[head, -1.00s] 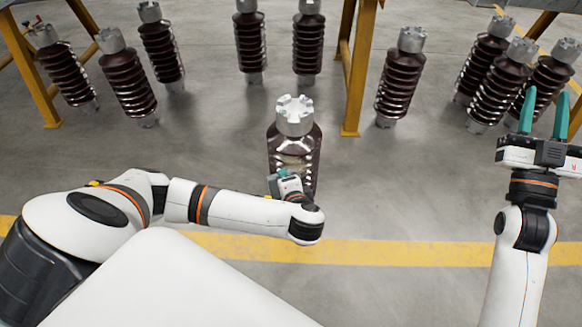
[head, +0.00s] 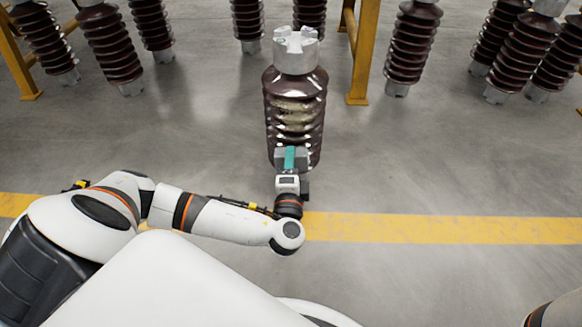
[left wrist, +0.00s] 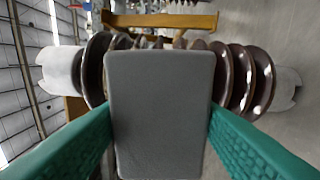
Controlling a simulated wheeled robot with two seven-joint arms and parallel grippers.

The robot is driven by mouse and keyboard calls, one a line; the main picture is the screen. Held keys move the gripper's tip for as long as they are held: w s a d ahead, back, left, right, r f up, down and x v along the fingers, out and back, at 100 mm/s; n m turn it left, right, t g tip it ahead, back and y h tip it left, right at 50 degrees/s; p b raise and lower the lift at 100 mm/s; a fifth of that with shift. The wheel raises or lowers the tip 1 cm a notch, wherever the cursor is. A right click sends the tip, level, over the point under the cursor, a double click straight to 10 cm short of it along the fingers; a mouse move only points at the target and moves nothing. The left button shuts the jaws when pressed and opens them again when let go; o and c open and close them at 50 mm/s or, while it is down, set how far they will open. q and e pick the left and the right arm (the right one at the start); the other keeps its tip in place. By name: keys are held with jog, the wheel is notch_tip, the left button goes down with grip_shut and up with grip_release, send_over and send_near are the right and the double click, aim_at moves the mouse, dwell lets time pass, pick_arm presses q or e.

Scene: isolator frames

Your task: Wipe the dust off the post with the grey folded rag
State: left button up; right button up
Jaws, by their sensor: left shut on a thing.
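The post (head: 295,88) is a brown ribbed insulator with a grey metal cap (head: 296,50), upright on the floor in front of me. A pale dusty patch (head: 292,108) shows on its near side, on the upper and middle ribs. My left gripper (head: 291,158) is shut on the grey folded rag (left wrist: 160,110), low on the near side of the post. In the left wrist view the rag stands between the green fingers and covers the middle of the post (left wrist: 240,75). I cannot tell whether the rag touches the ribs. Only a bit of my right arm shows at the lower right; its gripper is out of view.
Several similar insulators (head: 412,45) stand farther back on both sides. Yellow frame legs (head: 361,60) stand behind the post. A yellow line (head: 430,228) crosses the floor. The floor around the post is clear.

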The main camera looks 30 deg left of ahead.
aim_at(293, 123)
pick_arm(q)
jog(key=b+x, duration=0.2)
jog(key=x, duration=0.4)
jog(key=shift+s, duration=0.1)
jog(key=shift+b+x, duration=0.3)
jog(key=shift+x, duration=0.6)
dwell(0.6)
jog(key=shift+r, duration=0.1)
notch_tip(293, 123, up, 4)
jog(key=p, duration=0.4)
jog(key=shift+s, duration=0.1)
